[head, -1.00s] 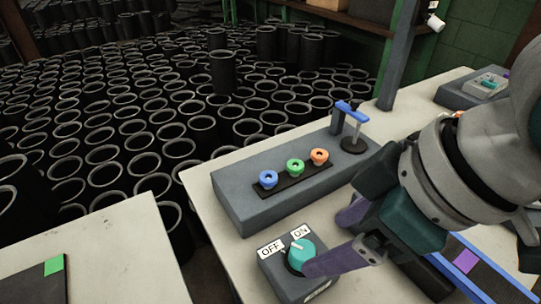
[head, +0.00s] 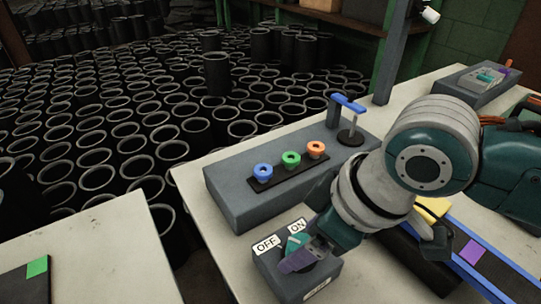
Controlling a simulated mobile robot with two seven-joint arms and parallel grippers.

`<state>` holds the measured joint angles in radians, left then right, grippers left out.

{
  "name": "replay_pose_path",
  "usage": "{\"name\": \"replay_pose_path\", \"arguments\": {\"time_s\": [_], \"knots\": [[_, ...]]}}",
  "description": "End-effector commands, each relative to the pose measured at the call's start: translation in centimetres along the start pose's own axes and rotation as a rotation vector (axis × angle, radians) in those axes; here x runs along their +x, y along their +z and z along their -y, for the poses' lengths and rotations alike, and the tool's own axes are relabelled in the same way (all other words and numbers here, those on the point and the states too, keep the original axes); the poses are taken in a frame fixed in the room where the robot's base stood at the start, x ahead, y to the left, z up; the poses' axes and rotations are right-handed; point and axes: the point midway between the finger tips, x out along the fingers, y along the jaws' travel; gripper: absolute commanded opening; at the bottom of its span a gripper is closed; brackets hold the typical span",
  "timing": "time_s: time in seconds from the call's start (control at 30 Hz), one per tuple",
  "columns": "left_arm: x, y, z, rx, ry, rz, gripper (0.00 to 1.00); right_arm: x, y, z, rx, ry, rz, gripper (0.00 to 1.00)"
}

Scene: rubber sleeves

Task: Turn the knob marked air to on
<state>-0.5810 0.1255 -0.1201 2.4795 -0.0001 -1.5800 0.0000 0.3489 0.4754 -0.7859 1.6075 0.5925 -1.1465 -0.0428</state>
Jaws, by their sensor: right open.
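The teal knob (head: 297,243) sits on top of a dark grey box (head: 267,268) at the front of the table. A white OFF label (head: 266,245) is left of the knob and an ON label (head: 297,226) is behind it. The jaws are open. My left gripper is not in view.
A blue-edged conveyor (head: 490,269) lies right. Many black sleeves (head: 150,120) fill the floor.

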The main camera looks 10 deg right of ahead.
Motion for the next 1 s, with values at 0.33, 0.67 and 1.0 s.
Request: {"name": "replay_pose_path", "arguments": {"time_s": [0.33, 0.67, 1.0], "knots": [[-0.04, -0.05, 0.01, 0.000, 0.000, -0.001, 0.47, -0.02, -0.01, 0.02, 0.000, 0.000, 0.000, 0.62], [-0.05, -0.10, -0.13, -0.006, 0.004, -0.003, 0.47, -0.03, 0.00, 0.02, 0.000, 0.000, 0.000, 0.25], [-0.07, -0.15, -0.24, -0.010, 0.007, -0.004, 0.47, -0.04, 0.00, 0.01, 0.001, 0.000, 0.000, 0.00]]}}
